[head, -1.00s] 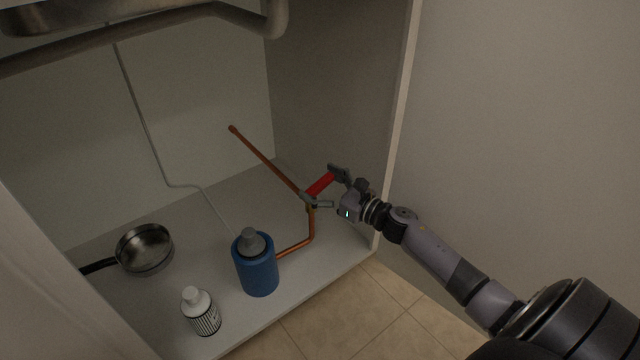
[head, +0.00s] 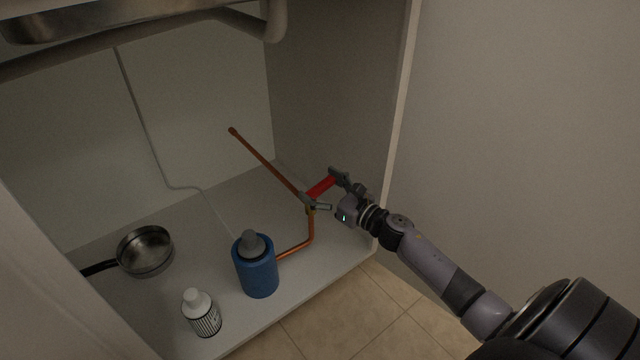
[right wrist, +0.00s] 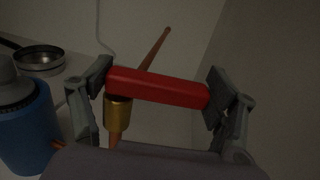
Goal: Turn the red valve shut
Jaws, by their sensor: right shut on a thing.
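The red valve handle (head: 321,186) sits on the copper pipe (head: 264,160) inside the cabinet, near its right wall. My right gripper (head: 322,189) is around the handle. In the right wrist view, the red handle (right wrist: 158,87) lies lengthwise between the two fingers of my right gripper (right wrist: 160,88), with one pad at each end. A brass fitting (right wrist: 117,112) shows below the handle's left end. My left gripper is not in view.
A blue bottle (head: 257,272) stands just left of the pipe's lower bend. A white bottle (head: 202,315) and a metal pan (head: 146,252) are farther left. The cabinet's right wall edge (head: 399,110) is close to my right arm. A grey drainpipe (head: 150,27) crosses above.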

